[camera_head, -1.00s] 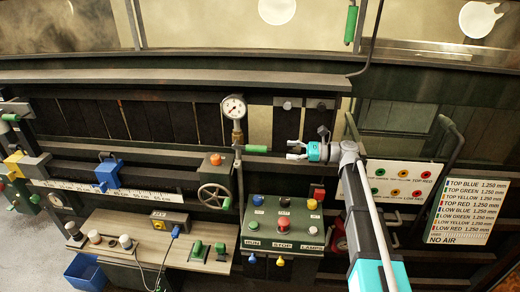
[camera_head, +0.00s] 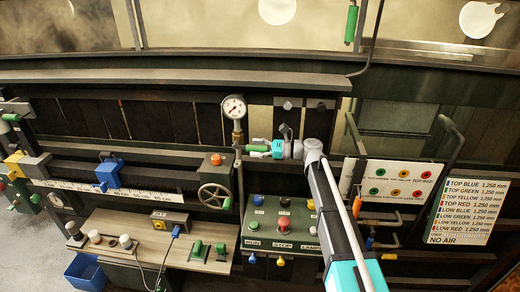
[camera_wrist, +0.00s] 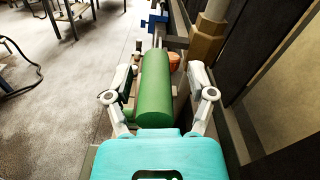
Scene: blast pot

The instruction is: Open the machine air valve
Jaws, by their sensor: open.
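The valve's green handle (camera_head: 258,148) sticks out to the right from the pipe below the pressure gauge and lies about level. In the wrist view, the green handle (camera_wrist: 156,90) is a thick cylinder running lengthwise between my two fingers. My gripper (camera_wrist: 160,76) is open, with one finger on each side of the handle. I cannot tell whether either finger touches it. In the head view, my gripper (camera_head: 264,148) is at the handle's right end, partly covering it. The valve body is small and unclear there.
The pressure gauge (camera_head: 234,107) stands just above the valve. A handwheel (camera_head: 214,197) is below left, and a green control box (camera_head: 282,225) with a red button is below. A dark panel wall lies close behind. In the wrist view, open floor (camera_wrist: 60,115) lies left.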

